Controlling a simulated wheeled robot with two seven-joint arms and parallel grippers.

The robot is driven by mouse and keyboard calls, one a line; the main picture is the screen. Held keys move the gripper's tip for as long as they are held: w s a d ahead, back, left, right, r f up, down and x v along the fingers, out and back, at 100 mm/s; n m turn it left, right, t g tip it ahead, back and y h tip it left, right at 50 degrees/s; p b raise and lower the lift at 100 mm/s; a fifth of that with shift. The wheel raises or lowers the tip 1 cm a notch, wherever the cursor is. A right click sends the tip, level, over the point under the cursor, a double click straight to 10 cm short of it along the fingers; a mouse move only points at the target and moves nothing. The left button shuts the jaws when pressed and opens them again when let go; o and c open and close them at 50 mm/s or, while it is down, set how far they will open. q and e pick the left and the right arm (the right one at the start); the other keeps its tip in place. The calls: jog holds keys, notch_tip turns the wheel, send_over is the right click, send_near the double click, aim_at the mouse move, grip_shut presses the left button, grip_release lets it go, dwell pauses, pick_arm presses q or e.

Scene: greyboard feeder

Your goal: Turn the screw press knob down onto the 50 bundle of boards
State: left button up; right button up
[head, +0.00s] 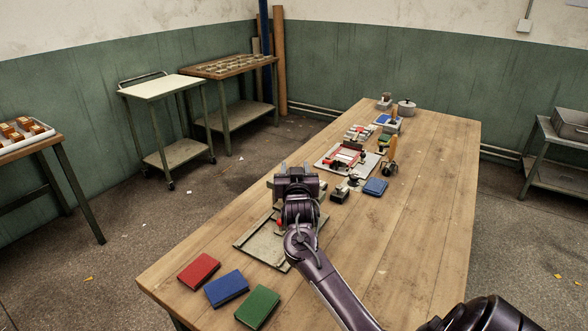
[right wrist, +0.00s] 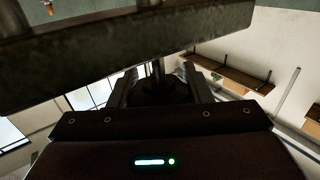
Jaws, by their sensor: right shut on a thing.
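My right gripper (head: 296,168) is over the screw press (head: 319,187) in the head view, seen from behind, and its wrist hides most of the press. In the right wrist view my right gripper (right wrist: 159,85) is shut on the dark round knob (right wrist: 160,92), with one finger on each side. A thin screw stem rises from the knob past the heavy metal crossbar (right wrist: 110,50) of the press. The bundle of boards under the press is hidden, so I cannot tell the gap above it. My left gripper is out of view.
A flat grey tray (head: 252,246) lies in front of the press. Red (head: 199,270), blue (head: 226,288) and green (head: 258,306) blocks lie at the near edge. Fixtures and a blue block (head: 375,187) stand beyond. The table's right side (head: 430,210) is clear.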

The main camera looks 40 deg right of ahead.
jog(key=m+g+h, duration=0.3)
jog(key=g, duration=0.1)
jog(key=m+g+h, duration=0.1)
jog(key=shift+s+d+m+g, duration=0.1)
jog(key=shift+s+m+g, duration=0.05)
jog(key=shift+m+g, duration=0.15)
jog(key=shift+f+m+g+h+b, duration=0.15)
jog(key=shift+m+g+h+b, duration=0.35)
jog(key=shift+g, duration=0.2)
jog(key=m+g+b, duration=0.1)
jog(key=m+g+h+b, duration=0.1)
jog(key=g, duration=0.1)
jog(key=m+g+b, duration=0.1)
jog(key=g+b, duration=0.1)
jog(key=shift+s+d, duration=0.1)
jog(key=shift+s, duration=0.25)
jog(key=shift+s+m+g+b, duration=0.1)
jog(key=shift+m+g+b, duration=0.3)
jog(key=shift+b, duration=0.1)
jog(key=shift+r+g, duration=0.2)
jog(key=shift+g, duration=0.1)
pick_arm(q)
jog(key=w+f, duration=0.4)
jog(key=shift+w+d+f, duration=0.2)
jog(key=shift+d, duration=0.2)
pick_arm(e)
jog(key=o, duration=1)
jog(key=shift+d, duration=0.1)
